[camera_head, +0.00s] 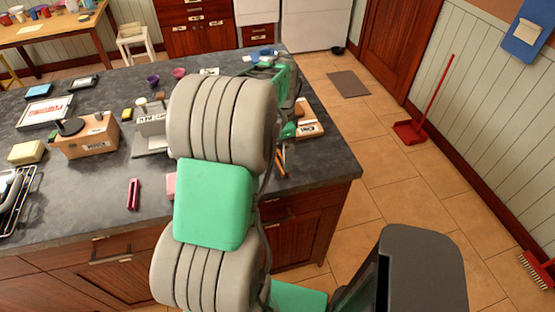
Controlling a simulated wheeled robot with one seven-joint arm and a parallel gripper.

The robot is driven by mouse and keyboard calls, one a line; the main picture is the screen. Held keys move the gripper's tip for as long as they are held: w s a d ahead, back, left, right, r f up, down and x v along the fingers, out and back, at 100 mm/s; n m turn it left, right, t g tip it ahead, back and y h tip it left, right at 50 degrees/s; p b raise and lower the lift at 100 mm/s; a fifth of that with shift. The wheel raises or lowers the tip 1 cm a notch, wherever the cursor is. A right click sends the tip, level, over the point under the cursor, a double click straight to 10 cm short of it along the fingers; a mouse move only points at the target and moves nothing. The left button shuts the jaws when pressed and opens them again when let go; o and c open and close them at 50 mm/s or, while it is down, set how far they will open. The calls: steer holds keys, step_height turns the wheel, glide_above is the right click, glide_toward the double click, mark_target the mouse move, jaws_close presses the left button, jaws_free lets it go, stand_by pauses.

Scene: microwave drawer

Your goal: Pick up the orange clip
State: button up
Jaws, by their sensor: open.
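My arm fills the middle of the head view and hides part of the counter. My gripper (281,160) is mostly hidden behind my arm's grey and green links. Only slender dark and orange parts show there, low over the right part of the dark counter (325,165). The gripper is open. I cannot make out the orange clip for certain. The orange at the gripper may be the clip or part of the gripper; it is too small to tell.
A magenta stapler-like object (133,193) lies near the counter's front edge. A cardboard box (87,137), a yellow block (27,152) and a wire rack (17,205) are at the left. A wooden-edged object (309,122) is beside my arm.

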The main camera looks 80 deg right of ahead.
mark_target(281, 165)
step_height(281, 165, down, 4)
steer(key=shift+d+p, duration=0.1)
steer(key=shift+p, duration=0.3)
steer(key=shift+c, duration=0.4)
steer(key=c, duration=0.9)
